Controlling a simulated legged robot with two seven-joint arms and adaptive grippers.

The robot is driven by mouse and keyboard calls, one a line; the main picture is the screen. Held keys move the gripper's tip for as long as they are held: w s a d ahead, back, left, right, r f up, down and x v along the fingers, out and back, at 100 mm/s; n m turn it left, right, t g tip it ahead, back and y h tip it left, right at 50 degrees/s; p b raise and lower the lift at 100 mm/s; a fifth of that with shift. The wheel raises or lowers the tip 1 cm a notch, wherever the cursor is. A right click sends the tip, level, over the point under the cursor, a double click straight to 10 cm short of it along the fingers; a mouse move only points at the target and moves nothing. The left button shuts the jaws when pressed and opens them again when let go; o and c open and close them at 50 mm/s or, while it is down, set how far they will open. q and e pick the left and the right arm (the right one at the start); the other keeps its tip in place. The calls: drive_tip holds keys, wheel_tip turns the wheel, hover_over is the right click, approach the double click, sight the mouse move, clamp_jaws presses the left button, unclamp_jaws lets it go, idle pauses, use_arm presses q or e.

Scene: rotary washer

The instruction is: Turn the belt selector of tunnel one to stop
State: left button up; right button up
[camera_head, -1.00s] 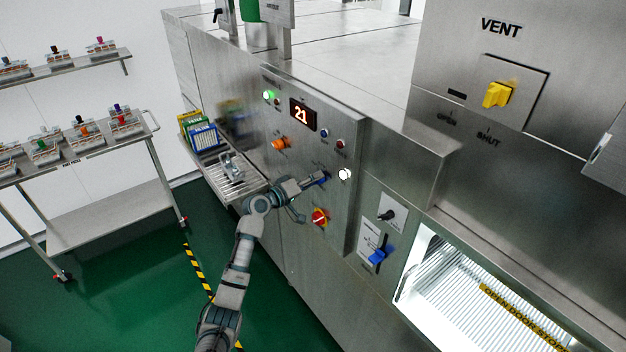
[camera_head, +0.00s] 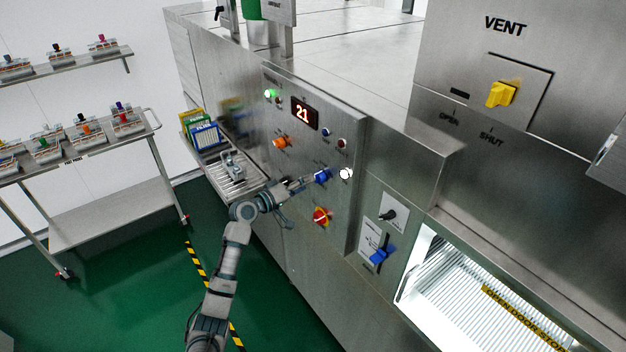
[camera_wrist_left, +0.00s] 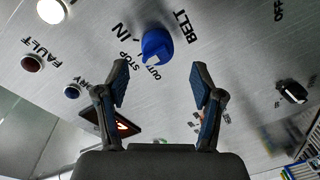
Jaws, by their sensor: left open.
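The blue belt selector (camera_head: 322,176) is a knob on the steel control panel of the washer. In the left wrist view the belt selector (camera_wrist_left: 157,44) lies beyond the fingertips, with the words IN, STOP, OUT and BELT around it. My right gripper is not in view.
A red display (camera_head: 304,114) reads 21. A tray shelf (camera_head: 236,176) projects at the left; a blue lever (camera_head: 381,254) is lower right.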

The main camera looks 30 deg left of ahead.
use_arm(q)
drive_tip(key=v, duration=0.7)
drive_tip(key=shift+a, duration=0.25)
drive_tip(key=shift+d, duration=0.1)
drive_tip(key=shift+f, duration=0.15)
